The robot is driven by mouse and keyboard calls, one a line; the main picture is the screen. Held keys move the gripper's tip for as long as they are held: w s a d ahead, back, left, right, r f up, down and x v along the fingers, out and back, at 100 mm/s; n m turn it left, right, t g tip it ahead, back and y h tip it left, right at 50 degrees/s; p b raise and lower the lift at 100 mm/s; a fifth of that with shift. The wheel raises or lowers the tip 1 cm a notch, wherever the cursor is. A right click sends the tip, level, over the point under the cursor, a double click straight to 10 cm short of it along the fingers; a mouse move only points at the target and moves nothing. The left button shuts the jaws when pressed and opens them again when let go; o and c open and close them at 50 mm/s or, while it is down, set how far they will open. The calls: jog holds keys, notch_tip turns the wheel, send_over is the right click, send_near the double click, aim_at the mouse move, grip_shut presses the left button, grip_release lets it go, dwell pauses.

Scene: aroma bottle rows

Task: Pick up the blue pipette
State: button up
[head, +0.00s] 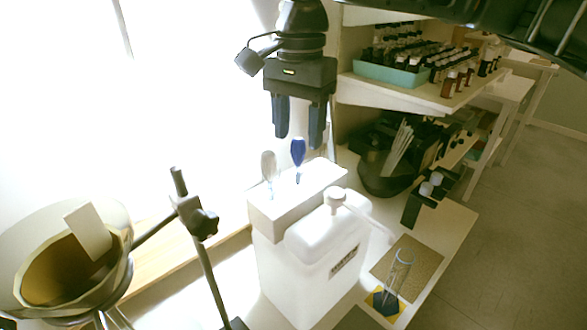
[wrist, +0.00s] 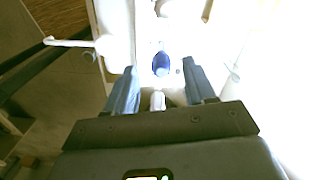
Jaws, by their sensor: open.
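The blue pipette (head: 298,152) stands upright in a white block-shaped holder (head: 268,217), with its blue bulb on top. A second pipette with a pale, clear bulb (head: 268,166) stands to its left in the same holder. My gripper (head: 297,141) is open and empty, pointing down, with its fingertips just above the blue bulb in the head view. In the wrist view the blue pipette bulb (wrist: 160,64) shows between and beyond the two fingers of my gripper (wrist: 162,75), not touching either. The pipette's lower part is hidden in the holder.
A white jug (head: 322,262) with a spout stands right in front of the holder. A clamp stand (head: 195,225) and a large bowl (head: 70,250) are at left. A glass cylinder (head: 396,275) stands at right. Shelves with bottles (head: 400,75) rise behind at right.

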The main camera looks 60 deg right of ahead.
aim_at(298, 174)
notch_tip(298, 174, down, 5)
jog(key=shift+d+r, duration=0.1)
jog(key=shift+c, duration=0.2)
jog(key=c, duration=0.7)
